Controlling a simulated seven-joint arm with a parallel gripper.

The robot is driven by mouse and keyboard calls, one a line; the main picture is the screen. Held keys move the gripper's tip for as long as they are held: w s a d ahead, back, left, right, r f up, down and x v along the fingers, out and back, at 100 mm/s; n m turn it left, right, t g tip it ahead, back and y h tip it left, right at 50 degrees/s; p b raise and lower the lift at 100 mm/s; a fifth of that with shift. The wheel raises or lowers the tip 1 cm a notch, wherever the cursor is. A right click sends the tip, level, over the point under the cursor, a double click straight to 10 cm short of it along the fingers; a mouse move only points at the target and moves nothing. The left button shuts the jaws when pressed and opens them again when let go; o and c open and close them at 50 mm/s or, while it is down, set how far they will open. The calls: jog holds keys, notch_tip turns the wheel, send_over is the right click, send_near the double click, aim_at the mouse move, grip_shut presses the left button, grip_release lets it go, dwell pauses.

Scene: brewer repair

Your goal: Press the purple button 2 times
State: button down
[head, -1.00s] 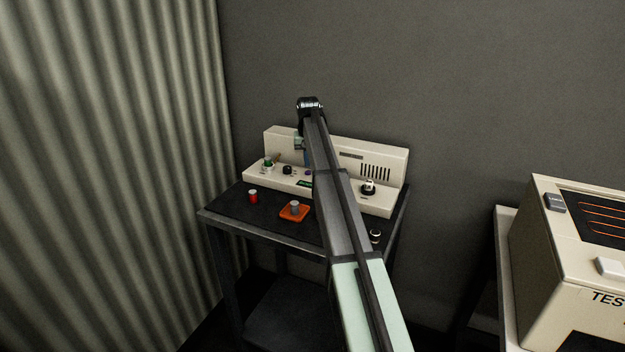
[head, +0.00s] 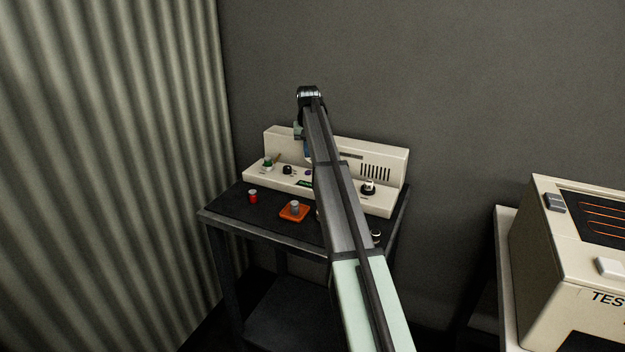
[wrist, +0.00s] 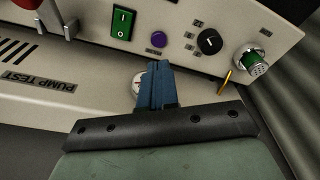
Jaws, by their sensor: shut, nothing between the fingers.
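The purple button (wrist: 158,40) is a small round cap on the cream panel (wrist: 185,20) in the wrist view. In the head view the purple button (head: 308,172) shows just left of my arm. My gripper (wrist: 160,66) has its blue fingers together and empty. In the wrist picture its tips lie just below the button, with a visible gap between them. In the head view my arm hides most of the gripper.
A green rocker switch (wrist: 123,22), a black knob (wrist: 210,41) and a green-capped connector (wrist: 252,60) flank the button. A round gauge (wrist: 137,82) is partly behind my fingers. A red can (head: 253,196) and an orange tray (head: 285,216) sit on the dark table.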

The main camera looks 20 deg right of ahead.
jog(key=shift+r, duration=2.15)
jog(key=shift+a, duration=0.1)
